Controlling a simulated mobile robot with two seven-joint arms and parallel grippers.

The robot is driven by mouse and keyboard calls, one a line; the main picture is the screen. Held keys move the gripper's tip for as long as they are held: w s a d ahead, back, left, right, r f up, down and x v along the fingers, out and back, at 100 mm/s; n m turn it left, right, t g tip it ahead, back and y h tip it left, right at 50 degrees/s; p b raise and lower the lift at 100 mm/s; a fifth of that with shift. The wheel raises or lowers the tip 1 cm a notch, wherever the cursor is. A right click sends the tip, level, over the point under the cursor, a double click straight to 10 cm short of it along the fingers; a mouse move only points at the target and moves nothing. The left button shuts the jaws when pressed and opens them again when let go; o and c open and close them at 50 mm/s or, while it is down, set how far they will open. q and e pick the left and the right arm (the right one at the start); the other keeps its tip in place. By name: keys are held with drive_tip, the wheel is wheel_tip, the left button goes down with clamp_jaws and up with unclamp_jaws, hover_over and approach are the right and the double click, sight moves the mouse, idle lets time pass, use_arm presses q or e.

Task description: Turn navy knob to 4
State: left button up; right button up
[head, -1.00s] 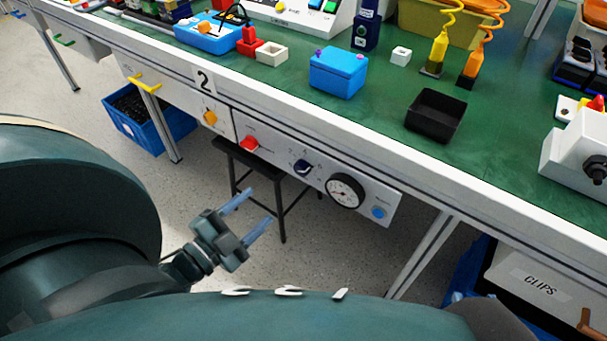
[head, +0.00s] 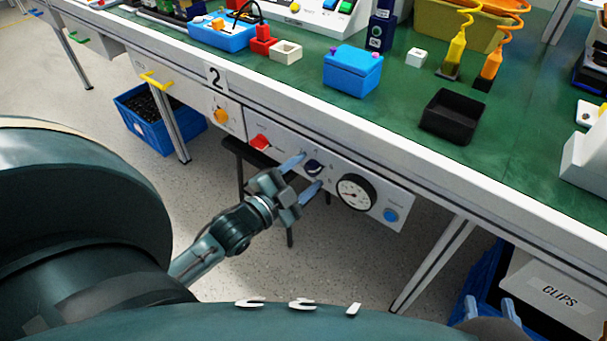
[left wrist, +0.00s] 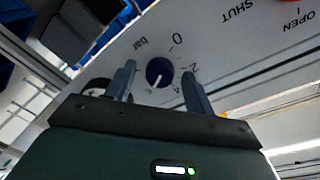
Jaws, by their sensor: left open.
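The navy knob (head: 314,167) is on the white panel under the bench's front edge. In the left wrist view the navy knob (left wrist: 159,70) is round, with a white pointer line toward the bottom and slightly left. A 0, a 2 and a 4 are printed around its upper right to lower right. My left gripper (head: 311,170) is open, its fingers on either side of the knob; it also shows in the left wrist view (left wrist: 159,72). I cannot tell whether they touch it. My right gripper (head: 491,309) is at the bottom right, fingers apart and empty.
On the same panel are a red knob (head: 260,142) to the left, a round gauge (head: 356,193) close on the right and a blue button (head: 391,215). A yellow-orange knob (head: 221,116) is further left. A dark stool (head: 248,154) stands beneath.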

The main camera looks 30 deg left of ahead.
use_arm(q)
drive_tip(key=c, duration=1)
drive_tip(key=shift+o, duration=0.2)
drive_tip(key=shift+r, duration=0.1)
use_arm(e)
drive_tip(key=shift+r, duration=0.15)
